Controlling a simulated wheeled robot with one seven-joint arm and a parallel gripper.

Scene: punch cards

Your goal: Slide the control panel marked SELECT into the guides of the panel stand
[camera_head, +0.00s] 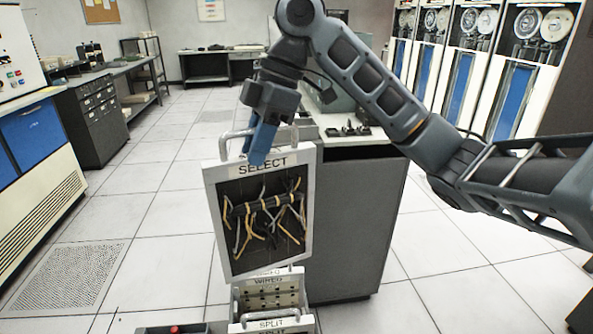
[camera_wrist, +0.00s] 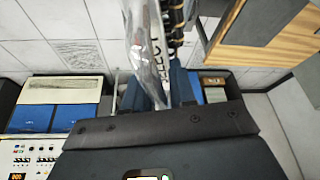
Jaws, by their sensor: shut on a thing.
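The SELECT control panel (camera_head: 232,222) has a light metal frame, a dark face with black and yellow wires, and a handle on top. My gripper (camera_head: 262,143) has its blue fingers shut at that handle, and the panel hangs nearly upright, slightly tilted. In the wrist view, the panel's labelled edge (camera_wrist: 154,62) runs away from my gripper (camera_wrist: 165,90). Below it stand panels marked WIRED (camera_head: 268,281) and SPLIT (camera_head: 272,323), cut by the frame's bottom edge. I cannot make out the stand's guides, or whether the panel's lower edge touches anything.
A dark grey cabinet (camera_head: 350,225) stands right behind the panel, with a light top carrying small items. A red button (camera_head: 174,329) shows at the bottom edge. Blue-and-white machines (camera_head: 30,150) stand at left. Tiled floor (camera_head: 150,200) is clear left of the panel.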

